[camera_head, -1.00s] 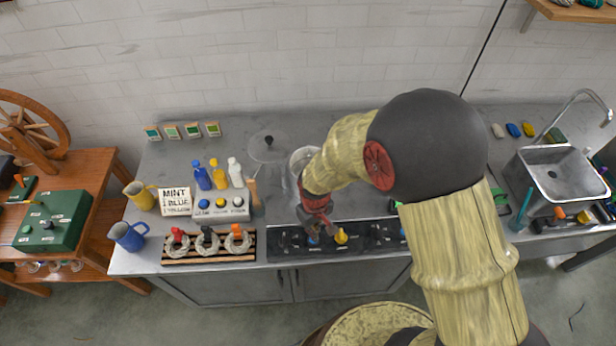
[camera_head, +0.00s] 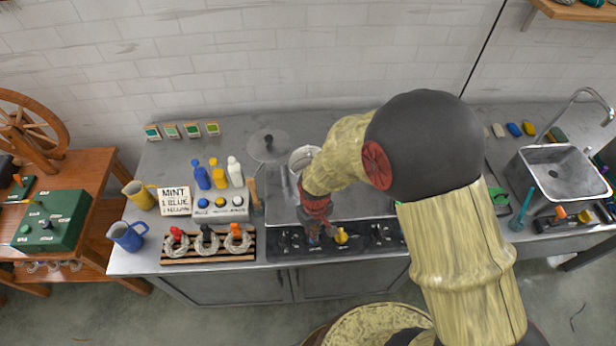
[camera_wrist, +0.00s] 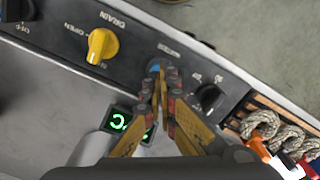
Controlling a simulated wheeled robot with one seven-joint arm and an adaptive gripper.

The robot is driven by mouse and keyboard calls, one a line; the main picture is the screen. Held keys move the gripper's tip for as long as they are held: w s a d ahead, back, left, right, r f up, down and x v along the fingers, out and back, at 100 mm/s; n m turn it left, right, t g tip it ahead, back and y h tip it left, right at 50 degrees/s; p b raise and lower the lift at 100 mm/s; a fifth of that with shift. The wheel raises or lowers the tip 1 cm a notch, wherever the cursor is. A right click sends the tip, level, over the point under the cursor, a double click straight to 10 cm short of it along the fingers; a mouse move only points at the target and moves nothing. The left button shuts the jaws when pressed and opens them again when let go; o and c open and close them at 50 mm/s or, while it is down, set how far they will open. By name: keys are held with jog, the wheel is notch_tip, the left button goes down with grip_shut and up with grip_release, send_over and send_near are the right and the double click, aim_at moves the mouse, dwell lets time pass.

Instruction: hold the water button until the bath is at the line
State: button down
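The blue water button (camera_wrist: 154,66) is on the dark control panel (camera_head: 372,240) at the counter's front. In the wrist view my gripper (camera_wrist: 163,74) has its fingertips together over the button's edge and partly covers it. They look to be at or touching the button; I cannot tell how far it is pressed. In the head view my gripper (camera_head: 315,226) points down at the panel, largely hidden by my own arm. The bath's water and its line cannot be made out. A green-lit display (camera_wrist: 130,124) sits beside my fingers, its reading unclear.
A yellow drain knob (camera_wrist: 101,45) and a black knob (camera_wrist: 209,97) flank the button. Skeins on a wooden rack (camera_head: 208,258) lie left of the panel. Dye bottles (camera_head: 218,174), a sign (camera_head: 175,201) and jugs (camera_head: 128,236) stand further left. A sink (camera_head: 562,178) is at right.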

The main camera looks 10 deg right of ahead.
jog(key=shift+f+b, duration=0.5)
jog(key=shift+f, duration=0.3)
dwell(7.2)
